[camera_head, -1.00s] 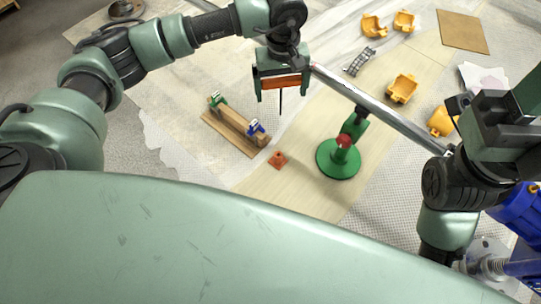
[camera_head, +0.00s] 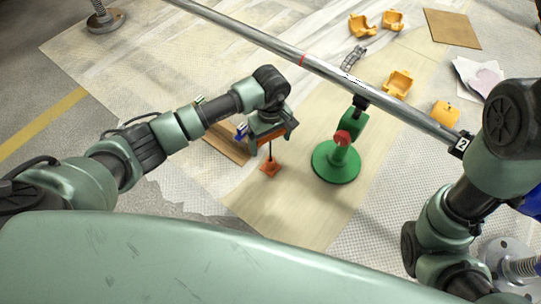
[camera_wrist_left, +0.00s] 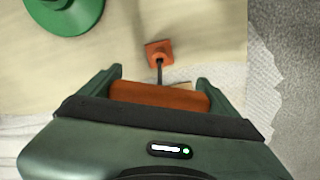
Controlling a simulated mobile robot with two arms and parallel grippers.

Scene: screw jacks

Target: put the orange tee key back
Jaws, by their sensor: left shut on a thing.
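The orange tee key has an orange crossbar handle (camera_head: 276,137) and a thin dark shaft. My left gripper (camera_head: 270,134) is shut on the handle and holds the key upright with the shaft down. The handle also shows between the fingers in the left wrist view (camera_wrist_left: 160,96). The orange block (camera_head: 270,167) sits on the pale board below. In the left wrist view the shaft's lower end meets the orange block (camera_wrist_left: 158,51); I cannot tell how deep it goes in. My right gripper is not in view.
A wooden rack (camera_head: 226,143) with a blue-handled and a green-handled tool stands left, partly hidden by my left arm. A green jack (camera_head: 338,161) stands close on the right, under a long metal bar (camera_head: 345,82). Yellow parts (camera_head: 398,84) lie at the back.

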